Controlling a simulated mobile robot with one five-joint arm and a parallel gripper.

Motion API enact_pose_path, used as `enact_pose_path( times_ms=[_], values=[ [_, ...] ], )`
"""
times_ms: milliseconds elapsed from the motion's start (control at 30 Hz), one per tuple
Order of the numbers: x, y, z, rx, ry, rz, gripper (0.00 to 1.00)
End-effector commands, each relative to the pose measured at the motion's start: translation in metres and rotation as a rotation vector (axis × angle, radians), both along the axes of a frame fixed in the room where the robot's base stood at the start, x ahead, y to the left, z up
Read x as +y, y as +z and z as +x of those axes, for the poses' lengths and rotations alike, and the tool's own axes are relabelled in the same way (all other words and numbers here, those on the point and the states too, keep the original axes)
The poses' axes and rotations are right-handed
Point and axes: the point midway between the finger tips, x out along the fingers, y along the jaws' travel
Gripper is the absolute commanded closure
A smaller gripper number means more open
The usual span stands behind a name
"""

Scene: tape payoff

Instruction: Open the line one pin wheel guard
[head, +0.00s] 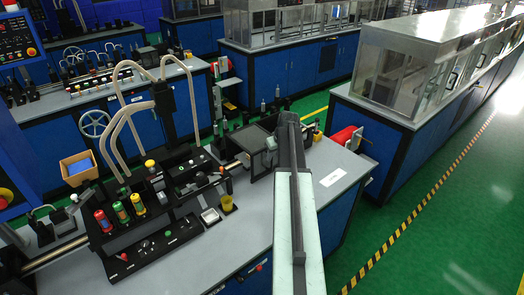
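My arm reaches from the bottom middle up over the grey bench top (262,205) of the near machine. Its dark far end, where my gripper (287,120) is, lies over the bench's back edge, close to the right of a small dark-framed grey panel (251,139). This panel may be the pin wheel guard, but I cannot read any label on it. It looks tilted above the bench, and I cannot tell if it is open or shut. The fingers are too small and dark to make out. I see nothing held.
A black fixture (150,215) with coloured knobs and curved hoses stands left on the bench. Green floor (430,190) is clear to the right.

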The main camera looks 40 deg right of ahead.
Motion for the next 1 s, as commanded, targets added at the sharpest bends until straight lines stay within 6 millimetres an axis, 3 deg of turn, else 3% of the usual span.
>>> enact_pose_path(
  times_ms=[67,267,700,1000],
  values=[
    [-0.01,0.003,-0.003,-0.005,-0.006,-0.005,0.67],
    [-0.011,-0.004,-0.003,-0.005,-0.006,-0.005,0.67],
    [-0.017,-0.069,0.022,-0.005,-0.006,-0.005,0.67],
    [-0.018,-0.07,0.025,-0.005,-0.007,-0.004,0.67]
  ],
)
